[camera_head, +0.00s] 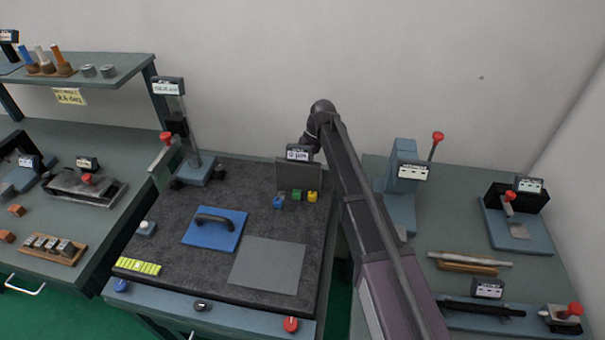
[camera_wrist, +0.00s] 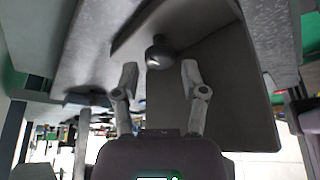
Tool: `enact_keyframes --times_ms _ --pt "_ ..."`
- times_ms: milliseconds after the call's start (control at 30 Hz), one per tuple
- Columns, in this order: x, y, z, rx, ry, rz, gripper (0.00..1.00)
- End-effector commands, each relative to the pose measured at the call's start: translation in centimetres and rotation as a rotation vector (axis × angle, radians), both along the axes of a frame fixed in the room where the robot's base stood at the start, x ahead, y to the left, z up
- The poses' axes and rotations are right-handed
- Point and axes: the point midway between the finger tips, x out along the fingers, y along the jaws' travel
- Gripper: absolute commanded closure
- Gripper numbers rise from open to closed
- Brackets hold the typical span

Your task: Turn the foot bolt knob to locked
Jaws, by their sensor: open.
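A dark round knob (camera_wrist: 158,52) shows in the wrist view, on the face of a grey plate. It lies between and just beyond the two fingertips of my gripper (camera_wrist: 160,72). The fingers are spread apart with nothing between their tips, and I cannot tell whether either touches the knob. No label or locked mark is readable near it. In the head view my arm (camera_head: 365,205) reaches up and away across the gap between benches, and my gripper is hidden there.
The dark mat bench (camera_head: 200,240) holds a blue block with a handle (camera_head: 215,222) and a small upright plate (camera_head: 299,178). Blue (camera_head: 120,285), black (camera_head: 202,305) and red (camera_head: 291,324) knobs line its front. The right bench (camera_head: 440,285) carries several fixtures.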

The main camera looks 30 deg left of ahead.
Motion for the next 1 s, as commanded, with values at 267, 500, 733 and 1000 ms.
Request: enact_keyframes --times_ms 267,500,733,1000 --pt "-0.44 0.20 -1.34 0.000 0.000 -0.001 0.44" --pt "-0.47 0.22 -1.39 0.000 0.000 -0.001 0.44" --pt "-0.45 0.20 -1.38 0.000 0.000 -0.001 0.65" --pt "-0.44 0.17 -1.39 0.000 0.000 -0.005 1.00"
